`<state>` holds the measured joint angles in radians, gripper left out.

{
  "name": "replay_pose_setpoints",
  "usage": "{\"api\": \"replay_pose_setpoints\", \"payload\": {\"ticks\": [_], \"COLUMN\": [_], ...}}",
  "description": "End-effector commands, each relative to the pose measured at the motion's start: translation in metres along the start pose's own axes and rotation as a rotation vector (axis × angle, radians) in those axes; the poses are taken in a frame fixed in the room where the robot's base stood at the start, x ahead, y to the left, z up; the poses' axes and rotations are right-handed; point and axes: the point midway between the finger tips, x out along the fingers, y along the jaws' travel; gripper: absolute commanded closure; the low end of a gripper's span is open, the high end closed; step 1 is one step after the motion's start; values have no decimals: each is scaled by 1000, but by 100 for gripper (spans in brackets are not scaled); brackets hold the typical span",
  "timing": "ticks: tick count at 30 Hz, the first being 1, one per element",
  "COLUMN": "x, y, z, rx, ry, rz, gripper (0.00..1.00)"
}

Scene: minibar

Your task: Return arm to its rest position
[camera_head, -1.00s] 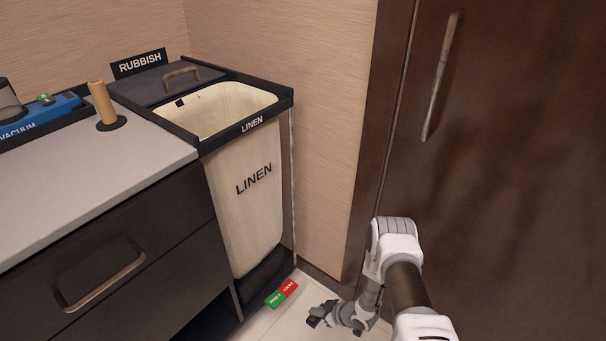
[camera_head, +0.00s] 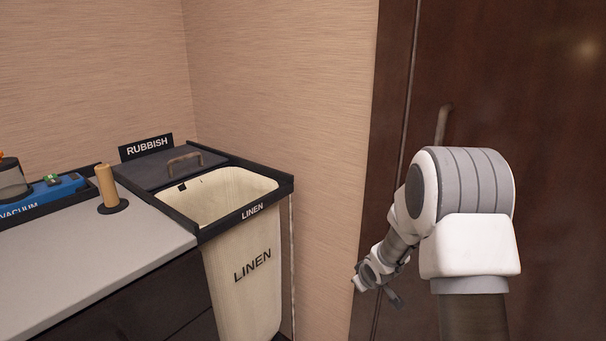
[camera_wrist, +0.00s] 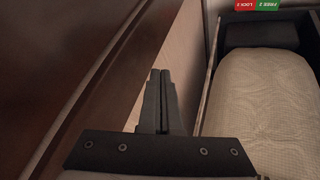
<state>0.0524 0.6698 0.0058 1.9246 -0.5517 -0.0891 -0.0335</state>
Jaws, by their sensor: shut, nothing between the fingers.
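My arm (camera_head: 465,205) is raised and folded on the right side of the head view, in front of the dark wooden door. My gripper (camera_wrist: 160,72) shows in the wrist view with its two dark fingers together and nothing between them. In the head view the gripper end hangs low and to the left of my elbow, near the door's left edge; the fingers are too small to make out clearly there.
A cream linen bin (camera_head: 243,280) in a black frame stands left of my arm; it also shows in the wrist view (camera_wrist: 262,100). A lidded rubbish bin (camera_head: 160,168) stands behind it. A grey counter (camera_head: 90,250) is at left. The door (camera_head: 550,120) is close behind my arm.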

Motion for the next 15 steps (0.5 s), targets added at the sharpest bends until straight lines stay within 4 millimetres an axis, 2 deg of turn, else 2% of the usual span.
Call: {"api": "replay_pose_setpoints", "payload": {"ticks": [1,6,15], "x": [-24,-92,-209], "y": [8,22,20], "z": [-8,-16,-6], "rx": [18,90,228], "ry": [-3,-35,-80], "rz": [21,69,113], "gripper": [100,100,100]}}
